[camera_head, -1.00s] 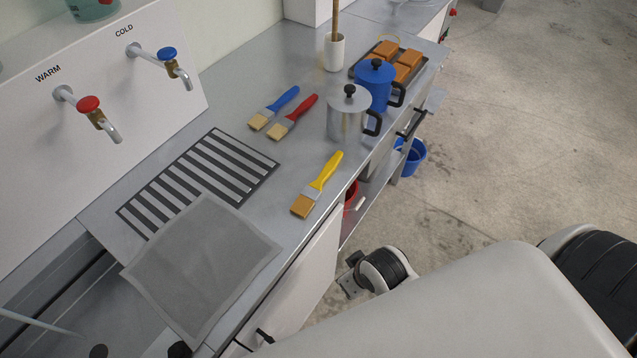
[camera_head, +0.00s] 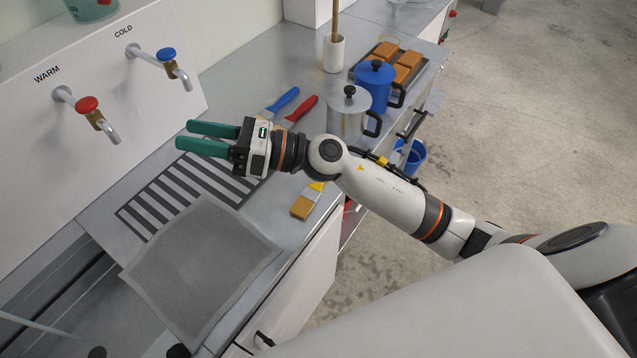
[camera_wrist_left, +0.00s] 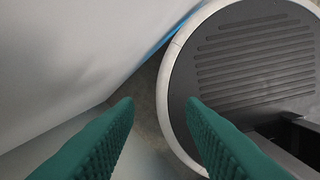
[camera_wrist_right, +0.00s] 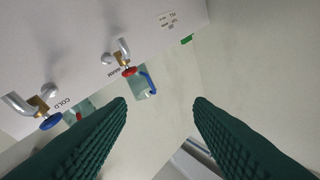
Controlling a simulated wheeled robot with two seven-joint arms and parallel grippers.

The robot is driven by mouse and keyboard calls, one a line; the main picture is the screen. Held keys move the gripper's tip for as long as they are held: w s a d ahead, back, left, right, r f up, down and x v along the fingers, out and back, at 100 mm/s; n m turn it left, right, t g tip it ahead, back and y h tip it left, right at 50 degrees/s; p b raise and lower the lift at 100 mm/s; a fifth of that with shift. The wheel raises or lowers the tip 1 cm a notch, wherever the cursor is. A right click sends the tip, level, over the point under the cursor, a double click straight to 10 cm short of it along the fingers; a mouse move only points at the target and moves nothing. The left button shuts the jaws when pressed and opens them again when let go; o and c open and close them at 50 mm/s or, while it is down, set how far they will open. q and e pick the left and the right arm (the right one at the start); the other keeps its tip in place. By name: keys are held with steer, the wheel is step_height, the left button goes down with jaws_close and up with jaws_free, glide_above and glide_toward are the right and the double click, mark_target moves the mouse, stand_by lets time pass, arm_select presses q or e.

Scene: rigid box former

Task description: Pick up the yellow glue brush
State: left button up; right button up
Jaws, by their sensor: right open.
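The yellow glue brush lies on the grey counter near its front edge in the head view. Its tan bristles (camera_head: 302,207) and a bit of yellow handle show; my right arm hides the rest of the handle. My right gripper (camera_head: 184,135) is open and empty, its green fingers pointing left above the striped rack, up and left of the brush. In the right wrist view its fingers (camera_wrist_right: 160,103) are apart, with the wall taps beyond. My left gripper (camera_wrist_left: 160,103) shows only in the left wrist view, its fingers apart with nothing between them.
A blue brush (camera_head: 284,101) and a red brush (camera_head: 304,108) lie behind my right arm. A silver pot (camera_head: 347,122) and a blue pot (camera_head: 376,90) stand to the right. A grey mesh sheet (camera_head: 205,265) lies front left, beside the striped rack (camera_head: 150,205).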

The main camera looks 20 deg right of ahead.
steer(key=w+d+f+n+g+h, duration=0.1)
steer(key=d+f+n+g+h, duration=0.1)
steer(key=f+n+g+h, duration=0.35)
steer(key=d+f+n+g+h, duration=0.3)
steer(key=f+n, duration=0.3)
steer(key=n, duration=0.2)
steer(key=w+d+f+n+h, duration=0.15)
steer(key=d+h, duration=0.35)
steer(key=d, duration=0.5)
steer(key=w+d+f+n+h, duration=0.1)
steer(key=w+d+n+h, duration=0.1)
steer(key=d+h, duration=0.5)
steer(key=shift+g+y, duration=0.35)
steer(key=shift+y, duration=0.5)
steer(key=f, duration=0.2)
steer(key=d+f+p, duration=0.1)
steer(key=f, duration=0.1)
steer(key=d+f+p, duration=0.1)
steer(key=f, duration=0.1)
steer(key=shift+w+d+f, duration=0.1)
steer(key=shift+w+d, duration=0.05)
steer(key=shift+f+p, duration=0.3)
steer(key=shift+p, duration=0.25)
step_height(320, 180, down, 4)
steer(key=shift+w+r+p, duration=0.1)
steer(key=shift+r+p, duration=0.05)
steer(key=shift+p, duration=0.7)
steer(key=shift+f, duration=0.5)
jaws_close()
